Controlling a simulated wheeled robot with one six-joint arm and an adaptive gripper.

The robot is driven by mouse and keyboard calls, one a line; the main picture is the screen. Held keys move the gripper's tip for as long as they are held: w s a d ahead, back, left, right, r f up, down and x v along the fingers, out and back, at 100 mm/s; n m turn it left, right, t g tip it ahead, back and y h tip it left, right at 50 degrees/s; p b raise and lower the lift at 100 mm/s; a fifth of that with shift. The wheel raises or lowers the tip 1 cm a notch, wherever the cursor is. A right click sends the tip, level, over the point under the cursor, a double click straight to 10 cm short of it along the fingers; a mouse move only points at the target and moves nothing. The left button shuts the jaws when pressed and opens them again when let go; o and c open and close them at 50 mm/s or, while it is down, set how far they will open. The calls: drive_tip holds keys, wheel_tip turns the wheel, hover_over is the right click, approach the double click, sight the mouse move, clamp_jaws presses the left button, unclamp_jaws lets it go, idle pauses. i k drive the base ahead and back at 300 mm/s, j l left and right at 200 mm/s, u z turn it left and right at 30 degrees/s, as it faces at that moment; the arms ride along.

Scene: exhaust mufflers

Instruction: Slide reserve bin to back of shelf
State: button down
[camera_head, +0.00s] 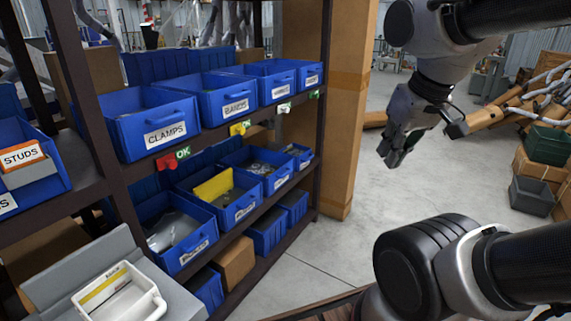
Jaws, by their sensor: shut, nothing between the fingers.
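A dark shelf rack (110,165) stands on the left with rows of labelled blue bins. On the upper shelf are the CLAMPS bin (140,118), the BANDS bin (225,92) and others further right. On the lower shelf is an open blue bin (180,250), then a blue bin with a yellow divider (235,198) and more bins. I cannot tell which bin is the reserve bin; several labels are too small to read. My gripper (391,160) is shut and empty, pointing down in the air right of the rack, apart from every bin.
A white handled container (118,292) rests on a grey surface at lower left. A STUDS bin (28,172) is at far left. A tall cardboard box (348,110) stands at the rack's right end. Crates (530,195) and pipes are at far right. The concrete floor (300,262) between is clear.

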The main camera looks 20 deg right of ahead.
sight(298, 158)
drive_tip(key=i+l+z, duration=0.1)
drive_tip(key=l, duration=0.3)
drive_tip(key=i+l+z, duration=0.15)
drive_tip(key=i+l, duration=0.2)
drive_tip(key=u, duration=0.35)
drive_tip(key=i+l+u, duration=0.1)
drive_tip(key=l+u, duration=0.2)
drive_tip(key=i+l+u, duration=0.1)
drive_tip(key=l+u, duration=0.15)
drive_tip(key=i+l+u, duration=0.1)
drive_tip(key=l+u, duration=0.2)
drive_tip(key=i+l+u, duration=0.1)
drive_tip(key=l, duration=0.65)
drive_tip(key=i+l, duration=0.1)
drive_tip(key=l, duration=0.7)
drive_tip(key=i+l+u, duration=0.15)
drive_tip(key=l, duration=0.65)
drive_tip(key=k+j, duration=0.05)
